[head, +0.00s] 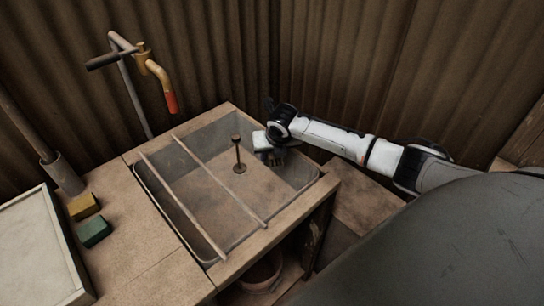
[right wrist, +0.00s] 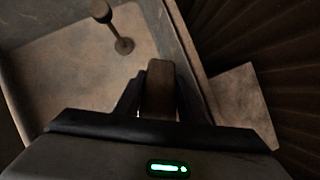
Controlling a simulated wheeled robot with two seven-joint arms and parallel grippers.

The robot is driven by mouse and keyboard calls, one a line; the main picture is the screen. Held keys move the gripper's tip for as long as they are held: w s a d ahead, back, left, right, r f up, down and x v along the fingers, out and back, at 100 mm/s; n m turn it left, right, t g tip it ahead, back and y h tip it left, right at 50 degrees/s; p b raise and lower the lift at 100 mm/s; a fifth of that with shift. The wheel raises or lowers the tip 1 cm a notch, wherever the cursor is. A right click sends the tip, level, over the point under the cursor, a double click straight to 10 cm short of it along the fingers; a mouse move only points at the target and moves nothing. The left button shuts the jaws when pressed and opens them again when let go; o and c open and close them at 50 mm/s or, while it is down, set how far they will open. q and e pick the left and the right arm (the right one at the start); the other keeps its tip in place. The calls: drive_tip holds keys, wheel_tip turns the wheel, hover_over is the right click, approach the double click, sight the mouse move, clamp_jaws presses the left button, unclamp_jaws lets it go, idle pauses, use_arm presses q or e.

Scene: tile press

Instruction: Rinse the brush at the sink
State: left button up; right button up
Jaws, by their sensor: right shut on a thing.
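My right gripper (head: 272,156) comes in from the right and is over the back right part of the sink (head: 210,263). In the right wrist view it is shut on a brown, block-like piece that I take to be the brush (right wrist: 160,84). Its bristles cannot be made out. The sink is a grey rectangular basin with two rods (head: 218,180) across its left part. A dark upright post with a knob (head: 238,154) stands in the basin, just left of my gripper. The tap (head: 157,76), with a red tip, is at the back left. My left gripper is not in view.
A yellow block (head: 83,206) and a green block (head: 94,232) lie on the bench left of the sink, beside a pale tray (head: 37,245). A bucket (head: 262,275) sits below. Corrugated walls close off the back and right.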

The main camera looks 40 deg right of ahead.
drive_tip(key=shift+d+r+p, duration=0.3)
drive_tip(key=shift+d+r, duration=0.05)
drive_tip(key=shift+r, duration=0.25)
drive_tip(key=shift+d+r+p, duration=0.3)
drive_tip(key=shift+d+r, duration=0.05)
drive_tip(key=shift+r, duration=0.2)
wheel_tip(320, 180, up, 4)
drive_tip(key=p, duration=0.4)
drive_tip(key=shift+r, duration=0.15)
drive_tip(key=shift+a+r, duration=0.15)
drive_tip(key=shift+r, duration=0.45)
drive_tip(key=shift+a+r, duration=0.15)
drive_tip(key=shift+r, duration=1.6)
drive_tip(key=shift+a, duration=0.1)
wheel_tip(320, 180, up, 4)
